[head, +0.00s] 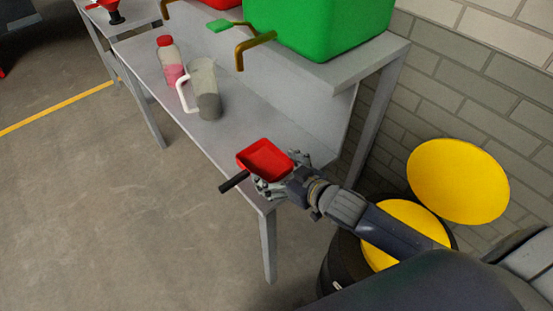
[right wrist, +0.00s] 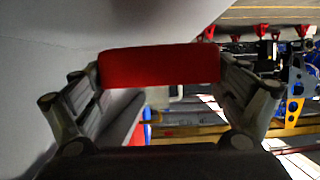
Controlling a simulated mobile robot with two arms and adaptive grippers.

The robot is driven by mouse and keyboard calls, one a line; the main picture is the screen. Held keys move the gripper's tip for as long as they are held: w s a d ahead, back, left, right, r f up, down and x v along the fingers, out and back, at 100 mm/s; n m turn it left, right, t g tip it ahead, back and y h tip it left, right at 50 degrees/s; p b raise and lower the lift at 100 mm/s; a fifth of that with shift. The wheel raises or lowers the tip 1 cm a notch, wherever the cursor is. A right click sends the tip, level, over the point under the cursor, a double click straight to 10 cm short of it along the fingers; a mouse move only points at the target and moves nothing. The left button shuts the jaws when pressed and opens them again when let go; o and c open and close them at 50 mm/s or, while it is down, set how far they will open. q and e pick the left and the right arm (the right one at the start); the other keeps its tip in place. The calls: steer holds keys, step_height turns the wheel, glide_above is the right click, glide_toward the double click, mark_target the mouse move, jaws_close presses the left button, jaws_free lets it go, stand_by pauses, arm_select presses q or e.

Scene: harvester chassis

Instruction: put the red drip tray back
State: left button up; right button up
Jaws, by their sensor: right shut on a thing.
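The red drip tray (head: 264,158) is at the near right end of the grey bench's lower shelf (head: 243,129), its open side facing up. Its dark handle (head: 233,182) sticks out to the left, past the front edge of the shelf. My right gripper (head: 276,178) is shut on the tray. In the right wrist view the red tray (right wrist: 160,66) spans the gap between the two fingers. I cannot tell whether the tray touches the shelf. My left gripper does not show.
A clear jug (head: 207,92) with a white handle and a red-capped bottle (head: 171,62) stand farther along the shelf. A green container (head: 318,25) with a brass tap (head: 252,45) is on the upper level. A black drum with a yellow top (head: 398,228) stands at the right. The floor in front is clear.

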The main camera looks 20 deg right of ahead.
mark_target(283, 166)
steer(key=w, duration=0.1)
steer(key=w+d, duration=0.1)
steer(key=w, duration=0.1)
steer(key=w+d, duration=0.1)
steer(key=w, duration=0.1)
steer(key=shift+w+d+f, duration=0.1)
steer(key=shift+d+f, duration=0.05)
steer(key=shift+f, duration=0.1)
steer(key=shift+f+p, duration=0.4)
steer(key=shift+f, duration=1.35)
steer(key=shift+f, duration=0.15)
steer(key=o, duration=0.8)
steer(key=v, duration=1)
steer(key=shift+s+d+r, duration=0.15)
steer(key=shift+s+r, duration=0.1)
steer(key=shift+s, duration=0.1)
steer(key=shift+s+d+r, duration=0.2)
steer(key=shift+s+r, duration=0.15)
steer(key=shift+s, duration=0.15)
